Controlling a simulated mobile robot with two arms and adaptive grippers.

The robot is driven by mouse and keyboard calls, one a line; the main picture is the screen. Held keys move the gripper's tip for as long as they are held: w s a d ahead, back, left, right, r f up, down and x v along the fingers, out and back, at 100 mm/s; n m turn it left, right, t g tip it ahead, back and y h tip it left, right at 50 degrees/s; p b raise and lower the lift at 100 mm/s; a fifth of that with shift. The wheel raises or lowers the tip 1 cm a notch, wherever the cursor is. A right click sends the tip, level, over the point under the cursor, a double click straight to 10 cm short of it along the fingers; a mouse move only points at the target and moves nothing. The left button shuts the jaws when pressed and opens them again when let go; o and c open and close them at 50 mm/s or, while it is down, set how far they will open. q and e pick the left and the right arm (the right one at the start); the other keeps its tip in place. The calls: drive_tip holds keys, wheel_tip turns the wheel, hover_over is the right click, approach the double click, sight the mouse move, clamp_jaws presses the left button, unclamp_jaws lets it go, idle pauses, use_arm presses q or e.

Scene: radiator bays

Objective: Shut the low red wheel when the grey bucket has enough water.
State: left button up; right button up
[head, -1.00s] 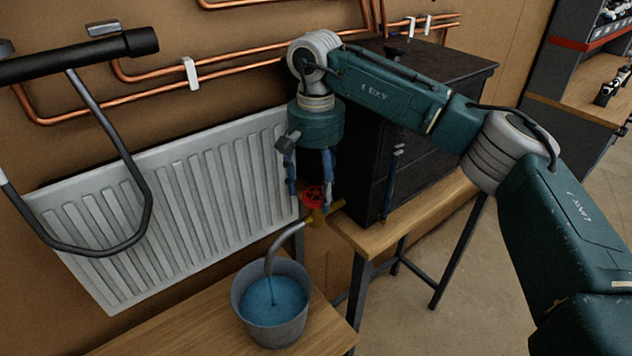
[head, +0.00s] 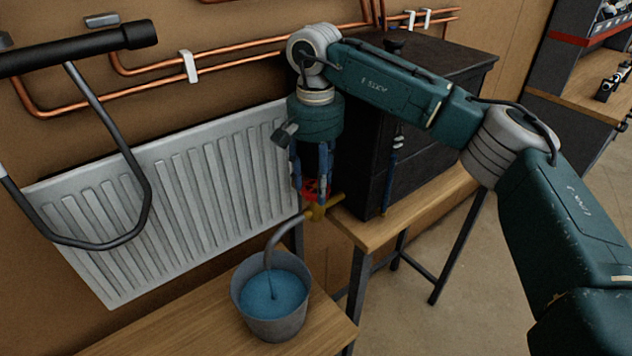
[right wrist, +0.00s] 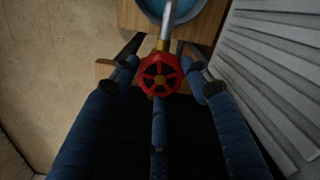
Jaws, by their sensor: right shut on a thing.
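The low red wheel (head: 311,187) sits on a brass valve (head: 318,211) at the radiator's lower right corner. It also shows in the right wrist view (right wrist: 160,75) as a spoked red disc. My right gripper (head: 312,194) points down over the wheel, with its blue fingers around the rim, shut on it. The fingers partly hide the wheel in the head view. A bent grey spout (head: 275,237) runs from the valve into the grey bucket (head: 282,328). A thin stream falls into blue water (head: 262,288), which stands high, a little below the rim. My left gripper is not in view.
The bucket stands on a wooden bench (head: 205,323). A white radiator (head: 180,200) is behind it. A dark cabinet (head: 440,62) stands on a wooden table (head: 400,218) close beside my right gripper. Copper pipes (head: 235,66) run along the wall. Open floor lies right.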

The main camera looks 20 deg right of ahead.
drive_tip(key=m+b, duration=0.2)
drive_tip(key=m, duration=0.5)
drive_tip(key=shift+m+b, duration=0.3)
drive_tip(key=shift+b, duration=0.1)
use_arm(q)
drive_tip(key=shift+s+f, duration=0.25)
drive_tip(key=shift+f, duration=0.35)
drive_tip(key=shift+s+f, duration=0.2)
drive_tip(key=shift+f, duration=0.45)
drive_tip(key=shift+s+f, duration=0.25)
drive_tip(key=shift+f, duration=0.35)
use_arm(e)
drive_tip(key=shift+r+m, duration=0.1)
drive_tip(key=shift+m, duration=1)
use_arm(q)
drive_tip(key=shift+b, duration=0.3)
use_arm(e)
drive_tip(key=shift+w, duration=0.1)
drive_tip(key=o, duration=1.1)
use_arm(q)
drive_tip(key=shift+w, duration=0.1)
use_arm(e)
drive_tip(key=shift+o, duration=0.2)
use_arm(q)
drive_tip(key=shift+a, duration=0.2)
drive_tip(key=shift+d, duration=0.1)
